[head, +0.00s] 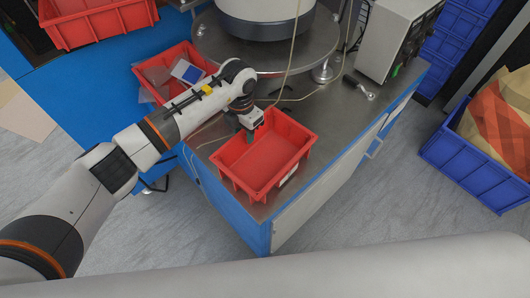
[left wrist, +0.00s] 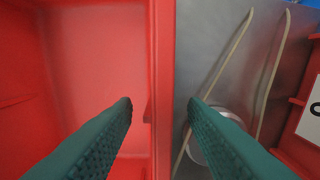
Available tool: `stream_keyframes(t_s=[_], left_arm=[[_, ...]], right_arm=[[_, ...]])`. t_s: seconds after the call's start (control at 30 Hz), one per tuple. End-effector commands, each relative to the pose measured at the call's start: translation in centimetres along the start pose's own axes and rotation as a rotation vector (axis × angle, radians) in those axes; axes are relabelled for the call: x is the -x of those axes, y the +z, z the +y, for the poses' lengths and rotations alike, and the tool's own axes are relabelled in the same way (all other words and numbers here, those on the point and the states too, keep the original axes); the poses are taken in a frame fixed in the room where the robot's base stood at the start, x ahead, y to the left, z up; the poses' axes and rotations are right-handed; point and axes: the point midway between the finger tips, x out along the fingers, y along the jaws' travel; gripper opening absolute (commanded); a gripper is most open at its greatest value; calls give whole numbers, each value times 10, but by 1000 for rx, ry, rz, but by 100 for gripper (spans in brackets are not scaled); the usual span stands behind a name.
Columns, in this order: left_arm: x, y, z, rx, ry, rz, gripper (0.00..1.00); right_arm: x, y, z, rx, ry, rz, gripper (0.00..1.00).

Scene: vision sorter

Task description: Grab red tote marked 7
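An empty red tote (head: 243,184) stands on the near corner of the metal-topped table. A pale label shows on its right side, too small to read. My left gripper (head: 252,132) is at the tote's far left rim. In the left wrist view the two green fingers (left wrist: 160,115) are apart, with the red rim (left wrist: 161,70) running between them and the tote's inside on the left. I cannot tell how far down the fingers reach. A second red tote (head: 150,84) with clear bags in it stands farther back. My right gripper is not in view.
A large round machine base (head: 265,55) and a grey instrument box (head: 395,40) stand on the table (head: 335,125). Thin cables lie behind the tote. Another red tote (head: 95,22) is at upper left. A blue crate (head: 470,175) with a paper sack is on the floor at right.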

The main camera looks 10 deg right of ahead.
Motion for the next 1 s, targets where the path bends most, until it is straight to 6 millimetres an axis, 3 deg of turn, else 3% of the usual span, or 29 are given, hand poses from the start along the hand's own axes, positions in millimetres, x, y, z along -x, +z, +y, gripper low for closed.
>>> stream_keyframes(t_s=[0.27, 0.5, 0.87, 1.0], left_arm=[[-4, 0, 0, 0, 0, 0, 39], [-4, 0, 0, 0, 0, 1, 0], [-3, 0, 0, 0, -1, 2, 0], [9, -1, -1, -1, -3, 4, 0]], right_arm=[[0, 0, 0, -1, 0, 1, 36], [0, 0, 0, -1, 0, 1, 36], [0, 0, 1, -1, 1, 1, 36], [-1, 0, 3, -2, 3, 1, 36]])
